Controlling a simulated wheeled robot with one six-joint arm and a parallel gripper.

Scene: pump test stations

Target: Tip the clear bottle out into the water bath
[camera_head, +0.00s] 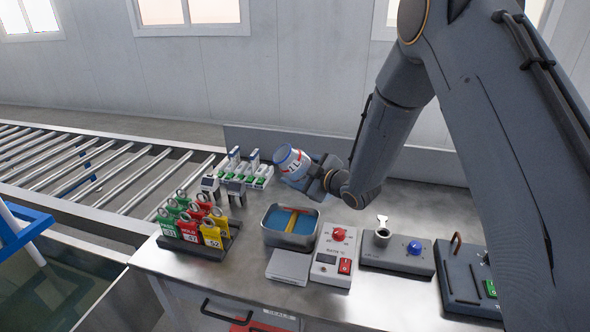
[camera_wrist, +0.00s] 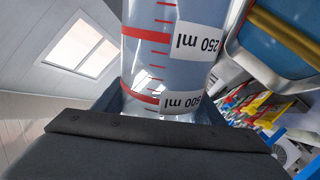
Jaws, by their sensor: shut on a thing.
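The clear bottle (camera_head: 291,161) has red graduation lines and white labels. My gripper (camera_head: 316,178) is shut on it and holds it in the air, tilted, above the back of the bench. The bottle also fills the middle of the wrist view (camera_wrist: 172,60), where its labels read 250 ml and 500 ml. The water bath (camera_head: 290,241) is a grey metal basin with blue water and a yellow-orange bar in it. It stands below the bottle and nearer the front. Part of the bath shows at the upper right of the wrist view (camera_wrist: 240,55).
A rack of red, green and yellow tagged padlocks (camera_head: 196,243) stands left of the bath. A rack of small instruments (camera_head: 240,172) is behind it. A grey plate (camera_head: 288,267), a red-knob box (camera_head: 334,258) and a blue-knob unit (camera_head: 397,255) stand in front and right. A roller conveyor (camera_head: 95,171) lies left.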

